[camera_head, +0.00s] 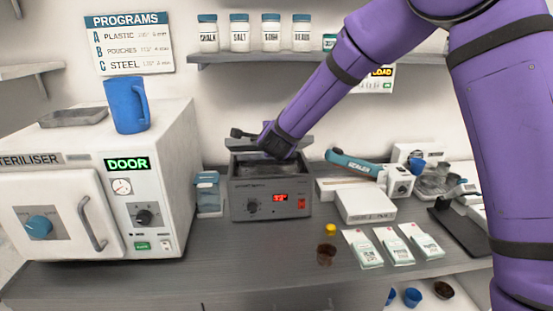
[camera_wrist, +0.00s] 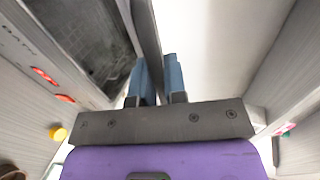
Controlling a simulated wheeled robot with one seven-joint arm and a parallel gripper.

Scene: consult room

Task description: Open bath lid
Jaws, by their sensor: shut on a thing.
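The bath (camera_head: 270,196) is a grey box with a red digital display, standing on the counter in the head view. Its grey lid (camera_head: 302,143) is raised at the back, and the dark basin shows below it. My gripper (camera_head: 268,136) is at the lid, above the bath's opening, and partly hides it. In the wrist view my gripper's two blue fingers (camera_wrist: 158,78) are shut on the lid, whose dark edge (camera_wrist: 146,38) runs between them. The open basin of the bath (camera_wrist: 85,38) shows at the left of the wrist view. The lid's hinge is hidden.
A steriliser (camera_head: 95,190) with a blue mug (camera_head: 126,106) on top stands left of the bath. A sealer (camera_head: 365,168), white box (camera_head: 366,205) and several pouches (camera_head: 392,246) lie right. A brown cup (camera_head: 326,254) stands in front. A shelf (camera_head: 300,57) hangs above.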

